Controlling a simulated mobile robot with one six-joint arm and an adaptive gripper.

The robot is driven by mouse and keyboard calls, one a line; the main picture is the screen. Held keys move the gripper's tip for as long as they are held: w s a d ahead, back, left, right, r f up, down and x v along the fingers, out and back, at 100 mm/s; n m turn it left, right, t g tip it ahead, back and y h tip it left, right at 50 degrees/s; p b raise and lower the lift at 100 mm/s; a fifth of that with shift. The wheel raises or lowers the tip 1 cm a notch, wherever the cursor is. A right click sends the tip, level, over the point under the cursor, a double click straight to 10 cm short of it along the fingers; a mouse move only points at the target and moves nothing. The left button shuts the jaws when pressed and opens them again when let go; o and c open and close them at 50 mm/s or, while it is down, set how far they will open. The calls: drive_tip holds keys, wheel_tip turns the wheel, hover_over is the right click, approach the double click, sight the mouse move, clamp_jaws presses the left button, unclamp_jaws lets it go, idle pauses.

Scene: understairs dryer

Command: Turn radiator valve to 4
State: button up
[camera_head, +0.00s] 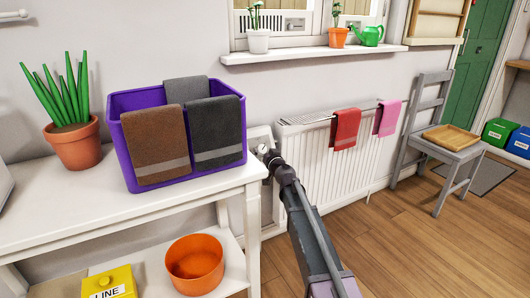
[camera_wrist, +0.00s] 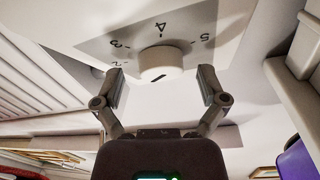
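The plate carries printed numbers; 2, 3, 4 and 5 can be read, with 4 straight behind the knob. A short dark mark shows on the knob's near side; I cannot tell which number it points to. My gripper (camera_wrist: 162,80) is open, one finger on each side of the knob, with gaps visible. In the head view my gripper (camera_head: 270,160) is at the left end of the white radiator (camera_head: 330,165) and hides most of the knob.
A white table (camera_head: 100,205) stands close on the left, bearing a purple basket (camera_head: 188,185) with towels and a potted plant (camera_head: 75,145). Red (camera_head: 345,129) and pink (camera_head: 388,118) cloths hang over the radiator. A grey chair (camera_head: 450,140) stands right; floor between is clear.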

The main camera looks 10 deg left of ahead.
drive_tip(key=c, duration=1)
drive_tip(key=shift+c, duration=0.2)
drive_tip(key=shift+m+h, duration=0.3)
drive_tip(key=shift+m, duration=0.2)
drive_tip(key=shift+m+h, duration=0.3)
drive_tip(key=shift+m, duration=0.4)
drive_tip(key=shift+m+t+h+p, duration=0.35)
drive_tip(key=shift+m+h, duration=0.25)
drive_tip(key=shift+m, duration=0.3)
drive_tip(key=o, duration=1.2)
drive_tip(key=shift+c, duration=0.2)
